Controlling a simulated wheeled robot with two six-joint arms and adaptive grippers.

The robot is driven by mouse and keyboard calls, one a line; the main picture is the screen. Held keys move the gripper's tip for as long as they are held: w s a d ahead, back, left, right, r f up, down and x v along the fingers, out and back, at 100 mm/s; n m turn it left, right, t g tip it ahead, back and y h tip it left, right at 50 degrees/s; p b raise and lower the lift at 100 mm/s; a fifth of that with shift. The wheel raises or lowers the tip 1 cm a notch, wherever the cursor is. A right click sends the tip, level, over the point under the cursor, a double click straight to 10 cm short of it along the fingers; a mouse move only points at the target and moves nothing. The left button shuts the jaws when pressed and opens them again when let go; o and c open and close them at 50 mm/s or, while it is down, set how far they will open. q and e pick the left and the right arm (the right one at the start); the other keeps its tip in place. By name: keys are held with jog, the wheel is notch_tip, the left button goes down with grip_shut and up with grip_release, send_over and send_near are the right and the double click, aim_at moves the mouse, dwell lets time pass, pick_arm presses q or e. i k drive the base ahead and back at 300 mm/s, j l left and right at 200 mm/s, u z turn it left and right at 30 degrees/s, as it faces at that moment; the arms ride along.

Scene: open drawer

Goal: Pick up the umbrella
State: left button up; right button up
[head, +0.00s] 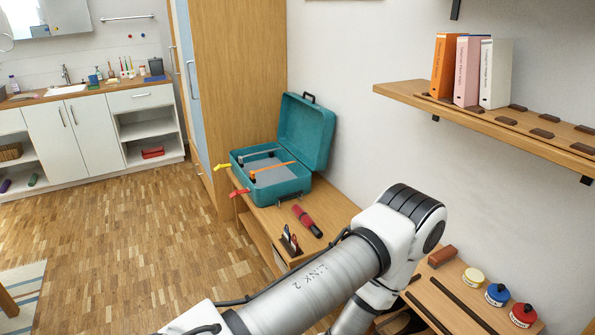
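A folded dark red umbrella (304,217) with a black end lies on the wooden bench (338,208), just in front of the open teal suitcase (276,197). Nothing touches the umbrella from above. A grey and white arm of mine crosses the lower middle of the head view, its elbow close to the right of the umbrella. Neither of my grippers shows in the head view, so I cannot see what they hold.
A small dark holder (290,243) with items stands beside the umbrella. A wall shelf (480,118) carries several binders. Pots, including a blue one (497,293), and a brown block (442,256) sit on the surface at lower right. The parquet floor (130,250) on the left is mostly clear.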

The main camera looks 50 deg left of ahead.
aim_at(307, 221)
jog(key=i+j+u, duration=0.1)
jog(key=j, duration=0.3)
jog(key=i+j+u, duration=0.15)
jog(key=j, duration=0.25)
jog(key=j+u, duration=0.1)
jog(key=j, duration=0.3)
jog(key=i+j+u, duration=0.15)
jog(key=j, duration=0.2)
jog(key=i+j+u, duration=0.1)
jog(key=j, duration=0.25)
jog(key=i+j+u, duration=0.15)
jog(key=i+j, duration=0.1)
jog(key=j, duration=0.1)
